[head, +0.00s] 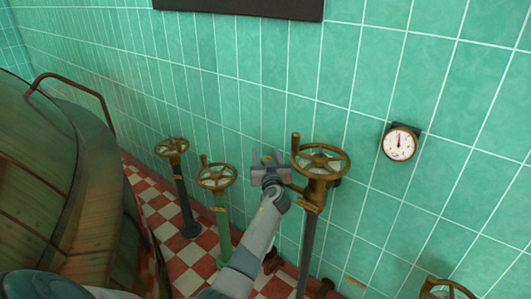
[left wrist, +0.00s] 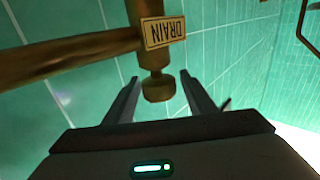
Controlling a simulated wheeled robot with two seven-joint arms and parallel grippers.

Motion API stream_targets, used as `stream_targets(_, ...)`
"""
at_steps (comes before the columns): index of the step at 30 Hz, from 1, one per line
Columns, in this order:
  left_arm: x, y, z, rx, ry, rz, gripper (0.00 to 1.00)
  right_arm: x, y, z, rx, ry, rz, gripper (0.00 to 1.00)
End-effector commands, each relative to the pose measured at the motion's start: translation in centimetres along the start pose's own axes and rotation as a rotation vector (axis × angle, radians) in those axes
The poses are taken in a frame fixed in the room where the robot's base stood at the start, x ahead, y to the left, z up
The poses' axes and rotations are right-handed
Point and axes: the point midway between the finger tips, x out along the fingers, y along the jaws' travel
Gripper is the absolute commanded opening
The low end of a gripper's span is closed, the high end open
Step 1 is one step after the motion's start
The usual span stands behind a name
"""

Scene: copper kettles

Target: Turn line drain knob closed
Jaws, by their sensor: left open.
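The left wrist view shows a brass fitting with a tag (left wrist: 165,32) reading DRAIN, upside down in the picture. A small brass knob (left wrist: 157,88) sticks out from the fitting below the tag. My left gripper (left wrist: 158,77) is open, with one finger on each side of the knob in the picture. I see a gap on both sides and cannot tell whether the fingers touch it. In the head view my left gripper (head: 269,168) is just left of the large brass handwheel (head: 335,151). A small brass bit shows at its tips and the rest is hidden. My right gripper is not in view.
Two more handwheels stand on posts to the left, one on a dark post (head: 172,147) and one on a green post (head: 208,180). A round gauge (head: 399,145) is on the green tiled wall. A big copper kettle (head: 60,160) fills the left side. Another wheel (head: 445,288) shows at lower right.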

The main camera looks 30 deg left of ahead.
Motion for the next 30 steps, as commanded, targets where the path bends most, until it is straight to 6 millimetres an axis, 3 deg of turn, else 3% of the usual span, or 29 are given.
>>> stream_targets(6, 1.4, -0.1, 0.0, 0.001, 0.000, -0.001, 0.50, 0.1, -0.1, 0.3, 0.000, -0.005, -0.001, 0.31)
stream_targets(16, 1.5, 0.0, 0.0, 0.001, 0.000, 0.000, 0.50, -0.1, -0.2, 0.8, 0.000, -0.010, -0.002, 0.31)
stream_targets(21, 1.5, 0.0, 0.0, 0.001, 0.000, 0.000, 0.10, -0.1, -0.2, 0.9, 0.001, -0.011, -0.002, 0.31)
stream_targets(30, 1.5, 0.0, 0.0, 0.001, 0.000, 0.010, 0.09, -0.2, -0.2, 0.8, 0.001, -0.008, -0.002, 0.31)
